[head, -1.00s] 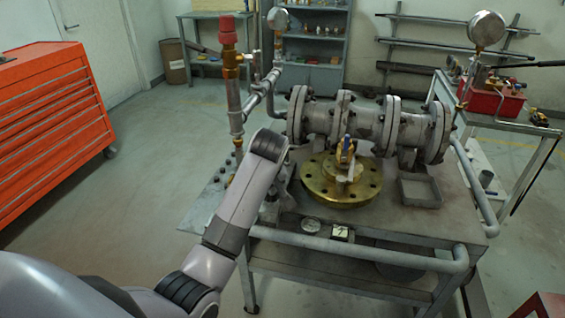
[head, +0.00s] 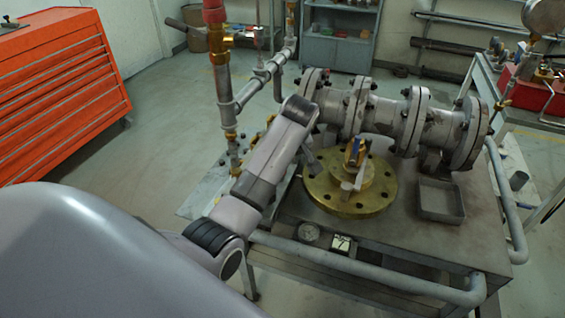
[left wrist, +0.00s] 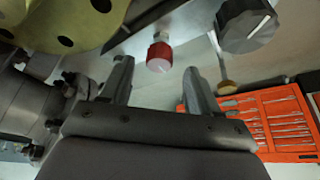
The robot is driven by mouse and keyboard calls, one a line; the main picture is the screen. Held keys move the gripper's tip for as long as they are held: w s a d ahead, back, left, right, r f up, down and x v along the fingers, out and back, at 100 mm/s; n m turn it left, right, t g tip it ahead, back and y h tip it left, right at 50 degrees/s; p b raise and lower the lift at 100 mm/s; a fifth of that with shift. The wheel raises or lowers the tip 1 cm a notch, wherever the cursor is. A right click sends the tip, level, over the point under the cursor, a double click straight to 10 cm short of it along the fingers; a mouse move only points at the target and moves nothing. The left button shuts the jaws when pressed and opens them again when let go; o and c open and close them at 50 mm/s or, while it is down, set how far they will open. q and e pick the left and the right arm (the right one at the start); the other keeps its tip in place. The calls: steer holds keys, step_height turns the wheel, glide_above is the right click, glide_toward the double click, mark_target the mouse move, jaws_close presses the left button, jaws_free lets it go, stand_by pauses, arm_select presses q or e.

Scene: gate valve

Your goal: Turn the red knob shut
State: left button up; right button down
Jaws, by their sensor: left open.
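In the left wrist view, a small red knob (left wrist: 160,56) with a pale metal end shows beyond my left gripper (left wrist: 158,78). That gripper is open, and the knob appears in the gap between its two grey fingers. Nothing is held between them, and the knob looks apart from them. In the head view my left arm reaches over the bench, and its own links hide the gripper. I cannot pick out this knob there. My right gripper is in neither view.
A black knob (left wrist: 247,25) with a white line is close to the right finger. A brass flange (head: 375,195) lies on the bench beside my arm, before a grey flanged pipe (head: 385,118). A red-topped upright pipe (head: 222,90) stands left. A grey tray (head: 440,201) sits right.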

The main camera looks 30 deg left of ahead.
arm_select(q)
steer(key=shift+x, duration=1.45)
steer(key=c, duration=1)
steer(key=shift+c, duration=0.2)
